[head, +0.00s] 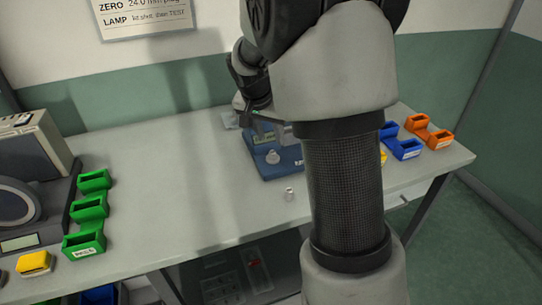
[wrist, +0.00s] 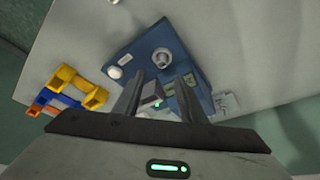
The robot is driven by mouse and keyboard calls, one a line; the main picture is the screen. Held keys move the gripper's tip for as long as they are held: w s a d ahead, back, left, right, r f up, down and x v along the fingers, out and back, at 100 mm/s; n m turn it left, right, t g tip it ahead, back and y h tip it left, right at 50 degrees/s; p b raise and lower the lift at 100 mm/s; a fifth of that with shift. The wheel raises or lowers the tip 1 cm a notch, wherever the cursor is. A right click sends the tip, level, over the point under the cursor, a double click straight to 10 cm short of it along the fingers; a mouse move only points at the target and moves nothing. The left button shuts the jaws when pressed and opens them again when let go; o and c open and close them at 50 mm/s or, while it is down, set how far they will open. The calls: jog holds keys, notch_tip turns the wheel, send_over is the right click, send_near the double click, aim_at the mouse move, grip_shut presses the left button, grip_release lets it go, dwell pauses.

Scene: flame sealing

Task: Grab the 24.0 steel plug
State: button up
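A blue device (head: 280,165) stands on the bench. A round silver piece (head: 272,156) shows on its front part, and also in the wrist view (wrist: 161,58). A small silver cylinder (head: 290,193) stands on the bench in front of the device. I cannot read a size on either, so I cannot tell which is the 24.0 steel plug. A pale round piece (wrist: 114,72) shows at the device's left side in the wrist view. My gripper (wrist: 157,83) is open over the device, its fingers apart with nothing seen gripped. My arm hides part of the device in the head view.
Green bins (head: 90,208), a yellow bin (head: 35,262) and a grey instrument (head: 35,160) are at left. Blue bins (head: 401,146) and orange bins (head: 430,132) are at right. A small labelled packet (wrist: 226,103) lies beside the device. The bench middle-left is clear.

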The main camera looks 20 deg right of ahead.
aim_at(273, 152)
jog(key=shift+x, duration=1.2)
jog(key=x, duration=0.5)
jog(key=shift+s+a+f, duration=0.15)
jog(key=shift+a+f, duration=0.05)
jog(key=shift+a, duration=0.1)
grip_shut()
